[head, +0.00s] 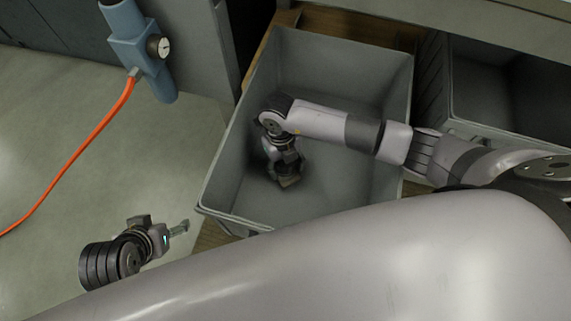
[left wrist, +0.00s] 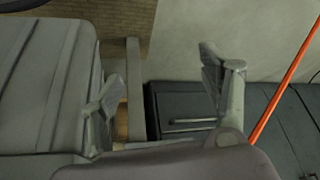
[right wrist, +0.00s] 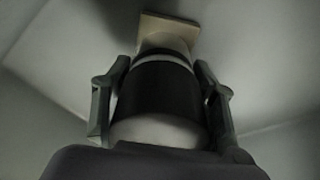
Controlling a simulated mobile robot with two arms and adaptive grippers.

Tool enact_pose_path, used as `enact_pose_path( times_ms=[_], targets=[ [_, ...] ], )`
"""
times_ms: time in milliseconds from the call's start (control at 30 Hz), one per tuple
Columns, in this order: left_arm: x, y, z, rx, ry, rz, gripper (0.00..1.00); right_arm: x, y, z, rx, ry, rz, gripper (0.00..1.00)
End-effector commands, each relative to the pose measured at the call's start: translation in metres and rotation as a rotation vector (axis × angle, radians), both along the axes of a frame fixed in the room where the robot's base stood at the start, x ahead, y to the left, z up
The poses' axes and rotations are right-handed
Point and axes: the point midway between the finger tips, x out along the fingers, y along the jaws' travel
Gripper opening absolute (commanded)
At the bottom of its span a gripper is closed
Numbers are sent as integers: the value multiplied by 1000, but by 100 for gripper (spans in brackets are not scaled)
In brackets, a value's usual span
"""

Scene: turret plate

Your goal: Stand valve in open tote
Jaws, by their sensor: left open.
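The grey open tote (head: 325,62) stands in the middle of the head view. My right arm reaches over its right wall, and my right gripper (head: 284,168) points down inside it. In the right wrist view my right gripper (right wrist: 160,105) has a finger on each side of the valve (right wrist: 160,82), shut on its dark body. The valve has pale bands and a beige square end pointing away from the gripper. Whether that end touches the tote floor cannot be told. My left gripper (head: 180,228) is open and empty, outside the tote at its lower left; it also shows in the left wrist view (left wrist: 165,95).
A second, darker tote (head: 510,90) stands to the right on the same wooden surface. A blue fixture (head: 140,50) with a gauge and an orange hose (head: 95,150) is at the upper left. The pale floor between hose and tote is clear.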

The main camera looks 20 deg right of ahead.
Motion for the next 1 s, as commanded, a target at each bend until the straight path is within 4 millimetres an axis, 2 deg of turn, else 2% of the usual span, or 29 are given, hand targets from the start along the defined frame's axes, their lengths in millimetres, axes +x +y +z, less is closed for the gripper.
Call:
enact_pose_path(
  times_ms=[333, 667, 767, 867, 900, 1000],
  targets=[
    [0, 0, 2, 0, -1, 0, 70, 0, 0, 0, -1, 1, 0, 76],
    [0, 0, 3, 1, 0, 0, 70, 0, 0, 1, 0, 0, 0, 76],
    [-6, 2, 2, 6, 29, 2, 70, 2, 0, 9, 0, -1, -1, 76],
    [-24, 7, -3, 21, 108, 9, 70, 4, 0, 22, -1, -2, -1, 76],
    [-32, 9, -3, 28, 142, 11, 70, 5, 0, 28, -1, -2, 0, 76],
    [-31, 9, 5, 28, 140, 11, 70, 9, 1, 53, -1, -4, 0, 76]
  ],
)
